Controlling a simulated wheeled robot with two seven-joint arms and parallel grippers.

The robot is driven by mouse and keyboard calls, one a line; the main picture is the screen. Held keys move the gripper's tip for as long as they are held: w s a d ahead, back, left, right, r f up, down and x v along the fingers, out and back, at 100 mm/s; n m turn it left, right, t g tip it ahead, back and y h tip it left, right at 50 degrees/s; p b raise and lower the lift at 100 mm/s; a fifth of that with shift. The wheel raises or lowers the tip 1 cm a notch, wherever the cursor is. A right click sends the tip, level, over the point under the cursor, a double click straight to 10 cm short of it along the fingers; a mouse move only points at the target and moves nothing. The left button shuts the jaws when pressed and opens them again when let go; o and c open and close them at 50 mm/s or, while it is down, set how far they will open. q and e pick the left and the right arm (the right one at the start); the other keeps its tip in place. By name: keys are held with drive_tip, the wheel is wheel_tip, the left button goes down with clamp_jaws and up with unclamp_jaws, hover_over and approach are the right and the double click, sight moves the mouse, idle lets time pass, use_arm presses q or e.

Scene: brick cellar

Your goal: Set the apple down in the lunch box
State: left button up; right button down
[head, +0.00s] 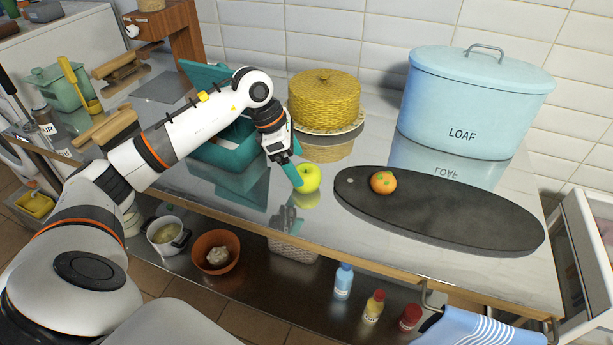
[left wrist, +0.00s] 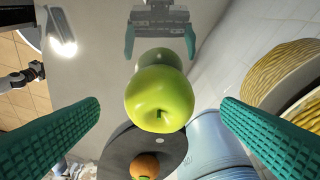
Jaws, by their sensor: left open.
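A yellow-green apple (head: 308,178) stands on the shiny counter, left of the dark oval board. My left gripper (head: 290,182) is at the apple, with its teal fingers on its near left side. In the left wrist view the apple (left wrist: 160,98) lies between the two spread teal fingers (left wrist: 165,135), with a gap on each side. The gripper is open and holds nothing. The teal lunch box (head: 222,150) stands open behind my left forearm, its lid raised; the arm hides part of it and I cannot see its inside clearly. My right gripper is not in view.
An orange fruit (head: 383,182) lies on the dark board (head: 450,215). A yellow woven basket (head: 324,98) and a blue LOAF bin (head: 475,105) stand at the back. Bottles and bowls sit on a shelf below the counter's front edge.

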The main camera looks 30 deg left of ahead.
sight(302, 169)
use_arm(q)
drive_tip(key=p+x, duration=0.1)
drive_tip(key=x, duration=0.4)
drive_tip(key=shift+w+d+f, duration=0.2)
drive_tip(key=shift+d+f, duration=0.05)
drive_tip(key=shift+d, duration=0.05)
drive_tip(key=shift+c, duration=0.2)
drive_tip(key=shift+r, duration=0.1)
drive_tip(key=c, duration=1.2)
